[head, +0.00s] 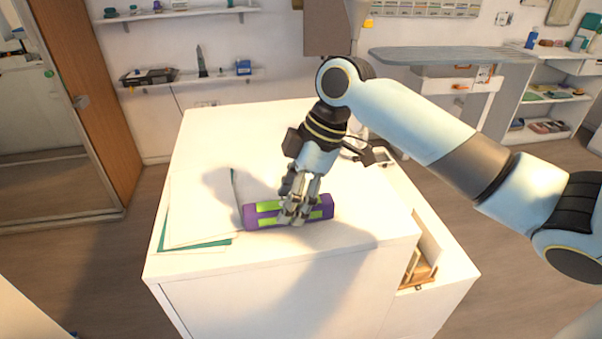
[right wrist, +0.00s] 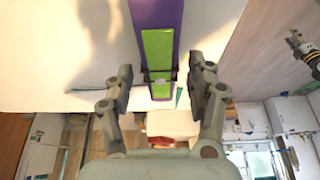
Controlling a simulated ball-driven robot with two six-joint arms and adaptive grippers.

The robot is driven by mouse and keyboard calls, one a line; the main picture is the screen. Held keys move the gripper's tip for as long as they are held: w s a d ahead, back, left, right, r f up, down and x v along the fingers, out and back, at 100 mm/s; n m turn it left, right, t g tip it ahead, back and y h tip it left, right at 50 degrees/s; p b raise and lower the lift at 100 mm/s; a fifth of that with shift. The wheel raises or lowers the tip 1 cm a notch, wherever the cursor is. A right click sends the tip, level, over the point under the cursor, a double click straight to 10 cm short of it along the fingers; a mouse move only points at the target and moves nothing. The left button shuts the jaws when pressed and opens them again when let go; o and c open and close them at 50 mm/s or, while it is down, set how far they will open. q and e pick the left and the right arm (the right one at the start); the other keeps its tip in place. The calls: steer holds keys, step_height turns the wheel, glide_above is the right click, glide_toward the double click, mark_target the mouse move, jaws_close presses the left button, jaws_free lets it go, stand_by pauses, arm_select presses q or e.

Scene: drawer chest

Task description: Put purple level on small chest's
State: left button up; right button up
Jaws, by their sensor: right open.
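The purple level (head: 260,215) with green panels lies on the white top of the small chest (head: 220,131), near its front edge. It also shows in the right wrist view (right wrist: 157,45), running down between the fingers. My right gripper (head: 291,217) is over the level's middle to right part and hides some of it. Its fingers (right wrist: 161,88) are open, one on each side of the level, with gaps between.
White sheets and a teal folder (head: 201,243) lie on the chest top left of the level. An open drawer (head: 424,258) with wooden items shows at the chest's right side. A small dark-framed object (head: 384,157) lies on the right. The back of the top is clear.

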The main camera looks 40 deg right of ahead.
steer(key=v, duration=1.1)
steer(key=shift+b, duration=0.4)
steer(key=shift+s+f, duration=0.1)
steer(key=shift+f, duration=0.05)
